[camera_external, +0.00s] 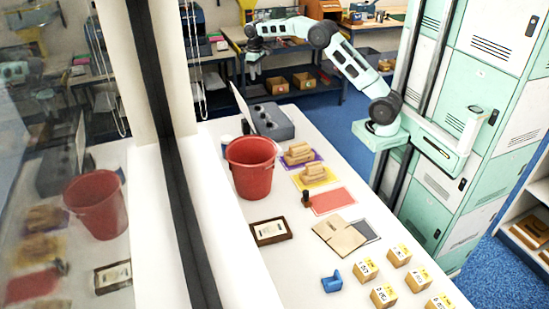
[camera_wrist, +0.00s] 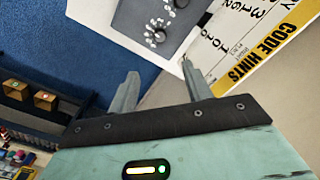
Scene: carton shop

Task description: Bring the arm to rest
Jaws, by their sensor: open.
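My gripper (camera_external: 254,66) hangs at the end of my raised arm in the external view. It is above and beyond the far end of the white table (camera_external: 215,232), clear of everything on it. In the wrist view my gripper (camera_wrist: 162,86) has its two fingers spread apart with nothing between them. Blue floor and the table's edge show beyond the fingertips. My arm reaches left from its mount beside the table's right edge.
The table holds a red bucket (camera_external: 251,168), a grey dial box (camera_external: 272,122), wooden blocks on coloured mats, a flat carton (camera_external: 339,236), a blue tape dispenser (camera_external: 332,281) and several labelled boxes. A sign board (camera_wrist: 248,48) stands near the dial box. Mint lockers (camera_external: 490,60) stand at right.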

